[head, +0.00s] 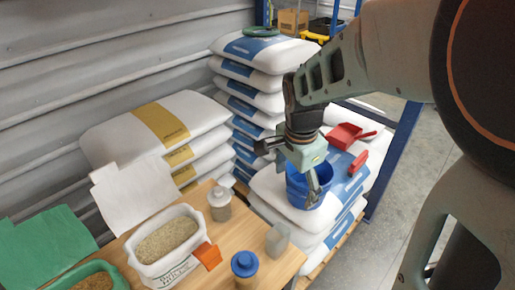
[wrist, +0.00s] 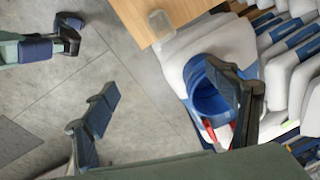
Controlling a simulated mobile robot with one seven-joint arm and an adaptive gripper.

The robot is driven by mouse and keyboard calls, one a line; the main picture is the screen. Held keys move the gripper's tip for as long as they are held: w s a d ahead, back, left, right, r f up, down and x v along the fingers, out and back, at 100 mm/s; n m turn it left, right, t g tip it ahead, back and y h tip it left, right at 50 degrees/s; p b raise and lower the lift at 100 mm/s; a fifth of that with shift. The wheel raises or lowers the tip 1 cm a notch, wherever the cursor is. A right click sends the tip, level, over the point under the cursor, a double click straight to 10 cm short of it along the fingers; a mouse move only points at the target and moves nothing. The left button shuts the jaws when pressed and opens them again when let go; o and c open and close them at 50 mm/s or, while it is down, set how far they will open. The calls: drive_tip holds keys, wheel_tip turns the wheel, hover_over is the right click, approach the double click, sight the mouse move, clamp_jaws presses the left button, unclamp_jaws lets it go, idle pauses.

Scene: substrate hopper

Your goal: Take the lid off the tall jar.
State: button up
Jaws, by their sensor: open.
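Several containers stand on the wooden table in the head view. One is a clear jar with a grey lid (head: 220,202), at the table's back edge. Another has a blue lid (head: 245,263) over a tan body, near the front. A pale translucent container (head: 278,240) stands at the right edge. I cannot tell for sure which is the tall jar. My gripper (head: 290,172) is open and empty, right of the table, above the sacks and in front of a blue bucket.
The blue bucket (head: 298,193) sits on stacked white sacks (head: 265,190), close to my gripper; it also shows in the wrist view (wrist: 207,92). A red scoop (head: 345,136) lies behind it.

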drive_tip(key=s+a+f+m+g+b, duration=0.1)
drive_tip(key=s+a+f+b, duration=0.1)
drive_tip(key=s+a+f, duration=0.35)
drive_tip(key=s+a+f+g+b, duration=0.1)
drive_tip(key=s+a+f, duration=0.1)
drive_tip(key=a+f, duration=0.5)
hover_over(244, 259)
drive_tip(key=f, duration=0.5)
drive_tip(key=shift+w+d+f+b, duration=0.2)
drive_tip(key=shift+d+f+b, duration=0.1)
drive_tip(key=shift+d, duration=0.1)
drive_tip(key=shift+s+a+f, duration=0.1)
drive_tip(key=shift+a+f, duration=0.1)
drive_tip(key=shift+f, duration=1.3)
drive_tip(key=shift+s+a+f, duration=0.1)
drive_tip(key=shift+a+f, duration=0.1)
drive_tip(key=shift+f, duration=1.3)
drive_tip(key=shift+c, duration=0.4)
drive_tip(key=c, duration=0.9)
drive_tip(key=shift+o, duration=0.2)
drive_tip(key=shift+r, duration=0.2)
